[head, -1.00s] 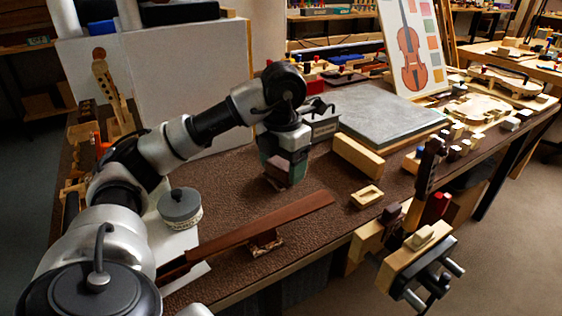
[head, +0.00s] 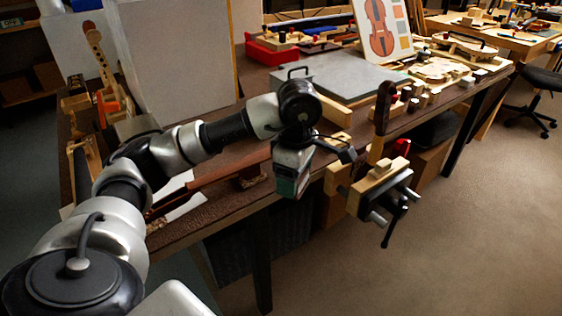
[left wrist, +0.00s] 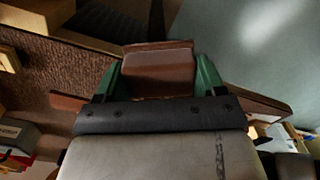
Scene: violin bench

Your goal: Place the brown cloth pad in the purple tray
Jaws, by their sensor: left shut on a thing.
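My left gripper (head: 291,188) is shut on the brown cloth pad, which shows clearly between the green fingers in the left wrist view (left wrist: 155,72). In the head view the gripper hangs in front of the bench's front edge, and the fingers mostly hide the pad. I cannot make out a purple tray in either view. My right gripper is not in view.
The brown bench (head: 222,208) carries a long dark brown wooden strip (head: 231,170) and a grey slab (head: 335,75). A wooden vise (head: 378,187) juts from the front edge, right of my gripper. A red bin (head: 270,51) stands at the back. Open floor lies at right.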

